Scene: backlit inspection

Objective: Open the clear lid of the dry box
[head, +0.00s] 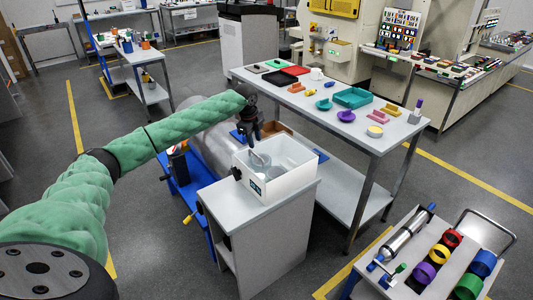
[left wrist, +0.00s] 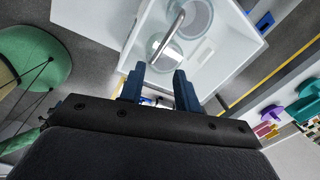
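The dry box (head: 290,185) is a white open-looking box on a grey cabinet, with a dark label and a black knob on its front side. Its clear lid is hard to make out; I cannot tell its exact angle. A pale bar handle (head: 259,157) shows at the box top, and in the left wrist view as a metallic bar (left wrist: 169,36) with round containers behind it. My left gripper (head: 253,141) points down just above the box's back left part. In the left wrist view its blue fingers (left wrist: 159,72) are apart and empty, near the bar's lower end. My right gripper is out of view.
The grey cabinet (head: 290,225) bears the box. Behind it a long table (head: 300,97) holds trays and coloured parts. A cart (head: 415,272) with a silver cylinder and coloured rings stands front right. A blue frame with a large grey cylinder is left of the box.

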